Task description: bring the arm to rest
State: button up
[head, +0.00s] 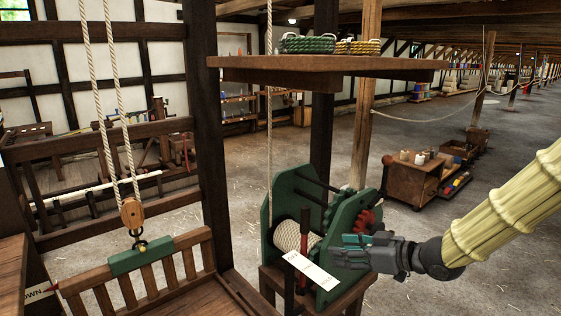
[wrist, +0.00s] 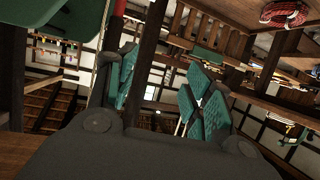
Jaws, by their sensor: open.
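My gripper (head: 352,252) is at the right side of the green winch (head: 280,206) in the head view, in front of its right side plate. In the wrist view its teal finger pads (wrist: 163,90) are spread apart with nothing between them. My arm reaches in from the right edge under a pale yellow sleeve. A red-topped upright lever (head: 305,240) stands just left of the fingertips. I cannot tell if they touch it. A white tag (head: 311,276) hangs in front of the winch.
The winch has a rope drum (head: 297,236) and a red gear (head: 367,222). Above is a wooden shelf (head: 300,66) with green (head: 307,44) and yellow rope coils (head: 358,47). A pulley block (head: 132,213) hangs at left over a slatted cradle. Open floor lies right, with a wooden cart (head: 412,182).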

jog(key=s+f+m+g+h, duration=0.15)
jog(key=s+f, duration=0.35)
jog(key=f, duration=0.5)
jog(key=s+d+f+m+g+h, duration=0.1)
jog(key=s+f+m+h, duration=0.3)
jog(key=f, duration=0.7)
jog(key=s+f+m+g, duration=0.1)
jog(key=s+f+m, duration=0.1)
jog(key=s+f, duration=0.6)
jog(key=s+d+f+m+g+h, duration=0.1)
jog(key=s+d+f+g+h, duration=0.1)
jog(key=s+f, duration=0.6)
jog(key=s+d+f+m+g+h, duration=0.1)
jog(key=s+d+f+g+h, duration=0.2)
jog(key=s+f, duration=0.5)
jog(key=s, duration=0.6)
jog(key=shift+f+m, duration=0.15)
jog(key=shift+m, duration=0.2)
jog(key=shift+g, duration=0.25)
